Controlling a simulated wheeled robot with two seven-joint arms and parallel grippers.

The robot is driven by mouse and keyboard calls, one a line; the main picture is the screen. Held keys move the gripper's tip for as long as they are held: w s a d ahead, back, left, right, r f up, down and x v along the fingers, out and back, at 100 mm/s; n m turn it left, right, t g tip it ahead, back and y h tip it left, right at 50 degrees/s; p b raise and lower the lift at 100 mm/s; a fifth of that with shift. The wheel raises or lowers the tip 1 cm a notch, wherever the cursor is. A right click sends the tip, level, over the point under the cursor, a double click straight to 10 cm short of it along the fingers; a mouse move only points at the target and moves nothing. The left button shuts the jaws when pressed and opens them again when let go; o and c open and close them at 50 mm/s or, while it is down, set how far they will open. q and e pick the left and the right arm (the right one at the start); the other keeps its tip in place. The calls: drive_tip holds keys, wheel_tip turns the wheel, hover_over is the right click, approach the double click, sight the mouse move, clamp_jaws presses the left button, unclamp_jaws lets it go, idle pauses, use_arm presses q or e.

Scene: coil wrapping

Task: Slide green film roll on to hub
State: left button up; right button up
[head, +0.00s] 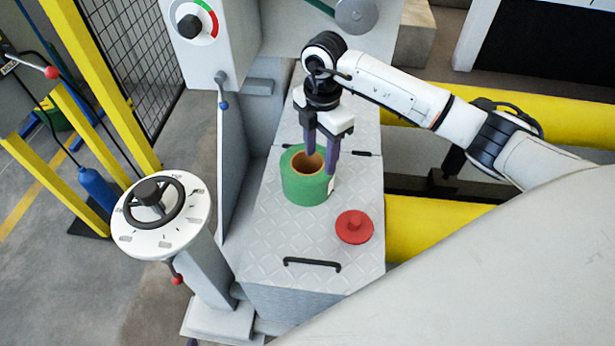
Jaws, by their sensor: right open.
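The green film roll (304,190) stands upright on a grey diamond-plate surface (262,240), with its brown core opening facing up. My right gripper (321,162) points down over the roll with its two purple fingers apart. One finger is over the core opening and the other is by the roll's right outer side, so the roll's wall lies between them. Whether the fingers touch the roll I cannot tell. A hub cannot be made out for certain; a grey round part (356,14) shows at the top edge. My left gripper is not in view.
A red knobbed disc (354,227) lies on the plate right of the roll. A black handle (312,264) is at the plate's front. A pedestal with a black handwheel (154,201) stands at left. Yellow posts and beams flank the machine.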

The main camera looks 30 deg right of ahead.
sight(320, 175)
wheel_tip(320, 175, down, 4)
drive_tip(key=shift+r+b, duration=0.2)
drive_tip(key=shift+b, duration=0.1)
drive_tip(key=f, duration=0.1)
drive_tip(key=f+b, duration=0.1)
drive_tip(key=f, duration=0.3)
drive_tip(key=shift+d, duration=0.3)
drive_tip(key=shift+c, duration=0.5)
clamp_jaws()
drive_tip(key=shift+w+r, duration=0.2)
